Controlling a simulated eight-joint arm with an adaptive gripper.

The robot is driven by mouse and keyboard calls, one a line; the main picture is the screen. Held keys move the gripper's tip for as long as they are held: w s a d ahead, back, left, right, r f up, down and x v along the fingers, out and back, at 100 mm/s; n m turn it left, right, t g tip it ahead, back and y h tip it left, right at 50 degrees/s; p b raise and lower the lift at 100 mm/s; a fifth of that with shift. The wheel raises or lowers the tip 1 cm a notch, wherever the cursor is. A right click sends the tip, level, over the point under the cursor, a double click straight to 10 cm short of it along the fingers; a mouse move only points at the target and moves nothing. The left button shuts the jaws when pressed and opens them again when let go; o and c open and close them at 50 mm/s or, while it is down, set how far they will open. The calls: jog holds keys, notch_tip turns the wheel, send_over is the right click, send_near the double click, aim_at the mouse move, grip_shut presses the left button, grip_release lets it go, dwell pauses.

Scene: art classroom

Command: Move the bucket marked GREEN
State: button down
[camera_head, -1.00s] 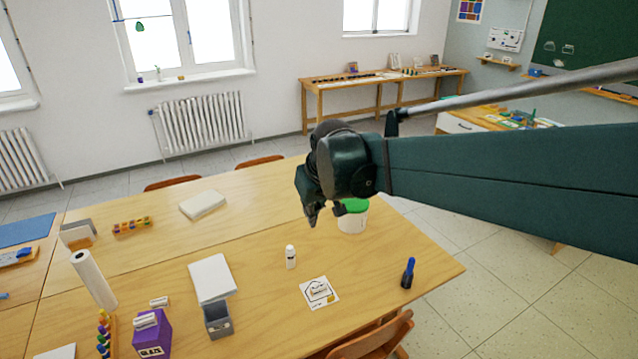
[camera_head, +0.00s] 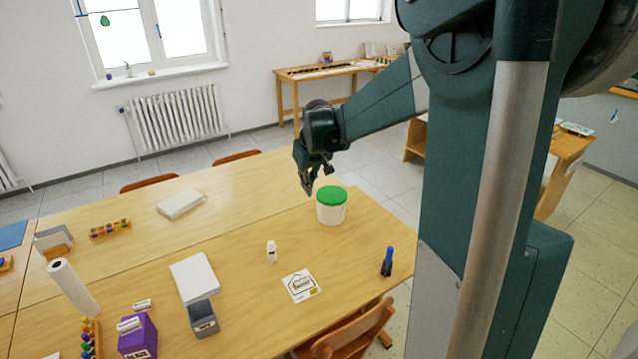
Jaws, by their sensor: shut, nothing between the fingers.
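A white bucket with a green top (camera_head: 331,212) stands upright on the wooden table, near its right edge. No lettering can be read on it from here. My gripper (camera_head: 308,187) points down above the table, to the left of the bucket and about level with its top in the picture. The gripper is shut and empty. Whether it touches the bucket cannot be told for sure, but a gap seems to show between them. The bucket's whole front side is visible.
A small white bottle (camera_head: 271,252), a printed card (camera_head: 301,286) and a blue bottle (camera_head: 387,262) stand or lie in front of the bucket. White pads, a grey bin (camera_head: 203,319) and a purple box (camera_head: 137,337) are at left. The table behind the gripper is mostly clear.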

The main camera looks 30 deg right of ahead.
aim_at(328, 192)
jog(key=w+d+f+g+p, duration=0.1)
jog(key=w+d+f, duration=0.3)
jog(key=d+f, duration=0.6)
jog(key=w+d+f+p, duration=0.2)
jog(key=w+d+f, duration=0.3)
jog(key=d+f, duration=0.5)
jog(key=d, duration=0.3)
jog(key=shift+w+f+g+y, duration=0.2)
jog(key=shift+g+y, duration=0.1)
jog(key=shift+g, duration=0.1)
jog(key=shift+w+a, duration=0.1)
jog(key=w, duration=1.1)
jog(key=shift+w, duration=0.3)
jog(key=shift+w+f, duration=0.2)
jog(key=shift+f, duration=0.3)
jog(key=shift+s+f, duration=0.15)
jog(key=shift+f, duration=0.05)
jog(key=shift+s+f, duration=0.1)
